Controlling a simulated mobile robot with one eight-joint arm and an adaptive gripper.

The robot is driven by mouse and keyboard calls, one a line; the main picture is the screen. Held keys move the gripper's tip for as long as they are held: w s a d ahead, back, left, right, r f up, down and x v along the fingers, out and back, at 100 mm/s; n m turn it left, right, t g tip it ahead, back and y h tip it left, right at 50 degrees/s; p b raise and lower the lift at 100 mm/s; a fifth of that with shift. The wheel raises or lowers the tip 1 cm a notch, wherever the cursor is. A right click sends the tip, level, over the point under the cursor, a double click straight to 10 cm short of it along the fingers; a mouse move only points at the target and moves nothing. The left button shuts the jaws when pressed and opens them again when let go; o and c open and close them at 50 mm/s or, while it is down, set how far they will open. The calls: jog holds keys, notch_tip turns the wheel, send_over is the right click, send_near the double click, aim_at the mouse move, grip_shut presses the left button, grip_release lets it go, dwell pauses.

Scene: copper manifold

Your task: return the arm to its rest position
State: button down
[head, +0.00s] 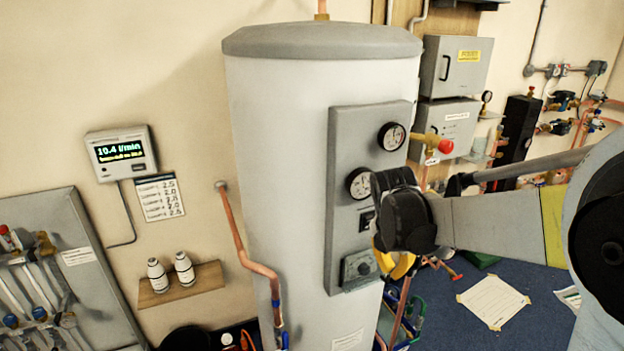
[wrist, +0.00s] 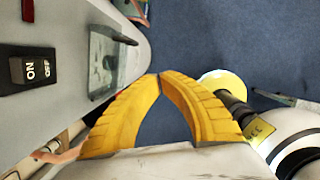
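My arm reaches in from the right side of the head view, in front of the tall grey tank (head: 285,150). My gripper (head: 402,266) hangs in front of the tank's control panel (head: 345,135), partly hidden behind the black wrist. In the wrist view its two yellow fingers (wrist: 160,77) curve inward and their tips meet, with only blue floor seen between them. The gripper is shut and holds nothing. In the wrist view the panel's edge and an ON switch (wrist: 34,70) lie to the left of the fingers. I cannot tell whether they touch the panel.
Gauges (head: 392,136), a valve with a red knob (head: 446,146) and grey boxes (head: 455,66) are close behind the arm. A copper pipe (head: 250,262) runs down the tank's left. A small shelf (head: 182,286) holds two bottles. Blue floor (head: 535,285) with taped paper (head: 493,302) lies below right.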

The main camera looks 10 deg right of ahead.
jog(key=s+a+r+m+t+y+b, duration=0.1)
jog(key=s+a+m, duration=0.3)
jog(key=s+m, duration=0.4)
jog(key=s+a+m+t+y+b, duration=0.1)
jog(key=s+a+m+t+b, duration=0.2)
jog(key=s+m, duration=0.6)
jog(key=a+m+t, duration=0.1)
jog(key=a+m, duration=0.1)
jog(key=m, duration=0.5)
jog(key=shift+s+r+m+t, duration=0.15)
jog(key=shift+r+m+t, duration=0.15)
jog(key=shift+r+m, duration=0.1)
